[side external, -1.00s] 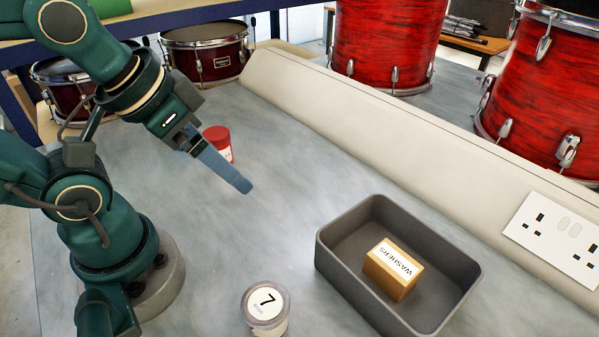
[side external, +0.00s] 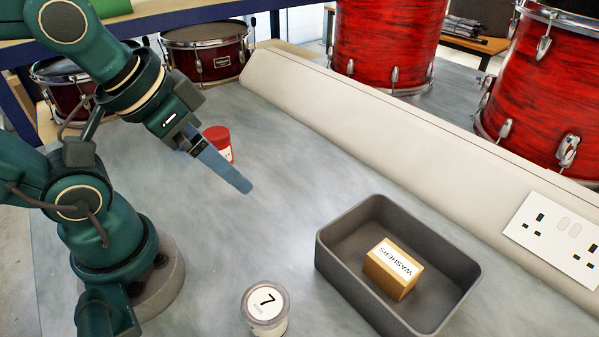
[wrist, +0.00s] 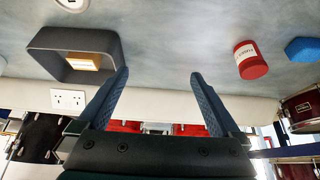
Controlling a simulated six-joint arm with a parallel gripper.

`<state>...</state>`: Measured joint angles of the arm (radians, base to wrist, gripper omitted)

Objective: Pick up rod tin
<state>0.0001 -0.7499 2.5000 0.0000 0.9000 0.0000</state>
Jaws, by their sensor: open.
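A red tin (side external: 216,140) with a white label stands on the grey bench, just behind my gripper in the side view. Its lettering is too small to read. The red tin also shows at the upper right of the wrist view (wrist: 251,61). A clear-sided jar with a white lid marked 7 (side external: 266,304) stands at the front. My gripper (side external: 240,184) points down and right above the bench, its blue fingers overlapping in the side view. In the wrist view its fingers (wrist: 159,73) are spread with nothing between them, and the tin lies outside them to the right.
A dark grey tray (side external: 334,264) holds a tan box (side external: 393,272) labelled WASHERS. A blue angular object (wrist: 303,50) shows beside the tin in the wrist view. A raised beige ledge (side external: 380,120) with a socket plate (side external: 556,238) bounds the bench. The bench middle is clear.

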